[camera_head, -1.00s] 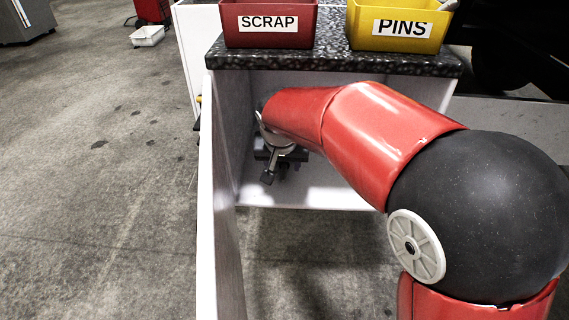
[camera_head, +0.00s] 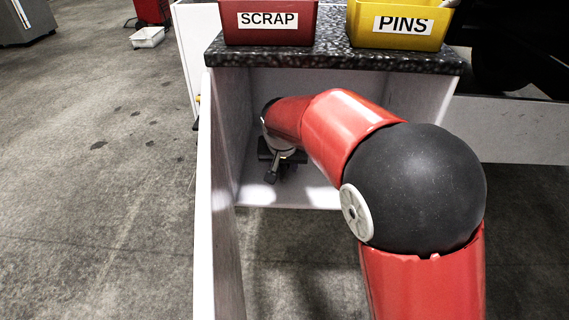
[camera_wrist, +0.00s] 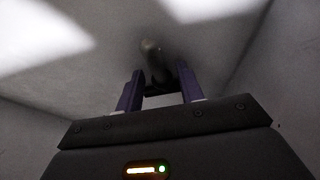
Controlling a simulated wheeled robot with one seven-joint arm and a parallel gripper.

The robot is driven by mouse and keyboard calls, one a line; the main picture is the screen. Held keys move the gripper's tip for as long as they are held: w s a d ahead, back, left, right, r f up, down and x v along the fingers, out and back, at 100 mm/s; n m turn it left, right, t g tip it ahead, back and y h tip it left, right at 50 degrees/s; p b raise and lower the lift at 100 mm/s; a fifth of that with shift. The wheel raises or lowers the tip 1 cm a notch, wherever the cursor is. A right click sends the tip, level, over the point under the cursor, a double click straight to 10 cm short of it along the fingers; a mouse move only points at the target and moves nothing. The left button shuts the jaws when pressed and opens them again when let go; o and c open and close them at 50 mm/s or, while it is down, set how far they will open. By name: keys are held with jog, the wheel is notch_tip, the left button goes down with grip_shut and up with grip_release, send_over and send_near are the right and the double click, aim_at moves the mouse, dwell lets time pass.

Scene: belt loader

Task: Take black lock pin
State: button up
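A dark, rod-like object (camera_wrist: 152,58), which looks like the black lock pin, shows dimly in the wrist view. It lies ahead of my gripper (camera_wrist: 159,74), with its near end around the gap between the two purple fingertips. The fingers are apart, and I see no contact with the object on either side. In the head view the end of my arm is inside the white compartment under the counter.
White walls and a white floor panel (camera_head: 300,194) close in the compartment. The dark speckled counter (camera_head: 334,60) lies above it. A red SCRAP bin (camera_head: 268,36) and a yellow PINS bin (camera_head: 402,38) stand on top. A long white panel (camera_head: 205,220) runs along the left.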

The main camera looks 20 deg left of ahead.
jog(key=c, duration=0.7)
grip_shut()
jog(key=shift+r, duration=0.15)
